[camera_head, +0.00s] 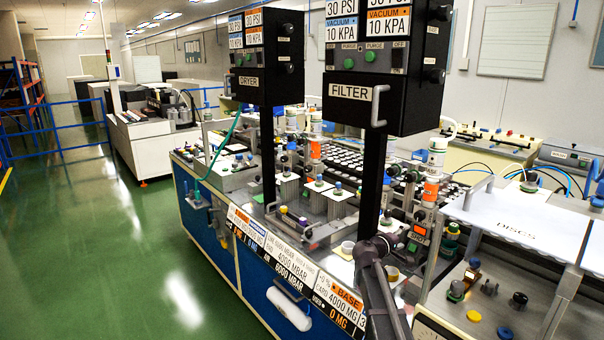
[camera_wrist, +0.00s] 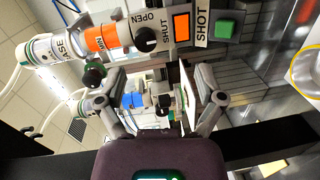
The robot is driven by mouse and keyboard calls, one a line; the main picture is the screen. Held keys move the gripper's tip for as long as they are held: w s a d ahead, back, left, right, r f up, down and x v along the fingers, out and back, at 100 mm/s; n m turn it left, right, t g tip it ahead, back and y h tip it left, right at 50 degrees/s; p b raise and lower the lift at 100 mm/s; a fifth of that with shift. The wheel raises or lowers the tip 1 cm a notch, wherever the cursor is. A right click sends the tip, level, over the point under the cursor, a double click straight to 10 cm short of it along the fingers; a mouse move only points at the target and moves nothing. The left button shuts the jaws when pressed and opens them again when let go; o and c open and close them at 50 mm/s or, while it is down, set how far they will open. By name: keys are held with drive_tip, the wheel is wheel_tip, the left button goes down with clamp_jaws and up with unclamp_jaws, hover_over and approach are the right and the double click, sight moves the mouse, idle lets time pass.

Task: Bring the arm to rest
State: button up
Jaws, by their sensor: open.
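My gripper (camera_wrist: 166,100) shows in the wrist view with its two fingers spread apart, one on each side of the picture. Nothing is held between them. Machine parts show through the gap, among them a blue-capped part and a dark knob. In the camera_head view my grey arm (camera_head: 383,298) rises from the lower right to the front of the bench, by the black post under the FILTER box. The fingers cannot be made out clearly there.
The FILTER box (camera_head: 381,83) and DRYER box (camera_head: 264,57) stand on black posts. The SHOT panel (camera_wrist: 202,27) with a green button is close above the gripper in the wrist view. A white DISCS cover (camera_head: 518,228) is at right. The green floor (camera_head: 125,240) is clear at left.

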drive_tip(key=s+a+f+m+g+y+p, duration=0.1)
drive_tip(key=s+f+g+y, duration=0.1)
drive_tip(key=s, duration=0.3)
drive_tip(key=s+a+f+m+g+y, duration=0.2)
drive_tip(key=s+f, duration=0.1)
drive_tip(key=s, duration=0.2)
drive_tip(key=s+a+f+m+g+y+p, duration=0.1)
drive_tip(key=s+a+f+m, duration=0.1)
drive_tip(key=s, duration=0.4)
drive_tip(key=shift+a+f+g+y+p, duration=0.15)
drive_tip(key=shift+f+g+y+p, duration=0.2)
drive_tip(key=shift+f, duration=0.4)
drive_tip(key=s+a+f+m+g+y+p, duration=0.1)
drive_tip(key=s+a+f+g+y+p, duration=0.1)
drive_tip(key=s+a+y, duration=0.6)
drive_tip(key=s+a+f+g, duration=0.1)
drive_tip(key=s+a+g, duration=0.1)
drive_tip(key=s+a, duration=0.3)
drive_tip(key=shift+s, duration=1.2)
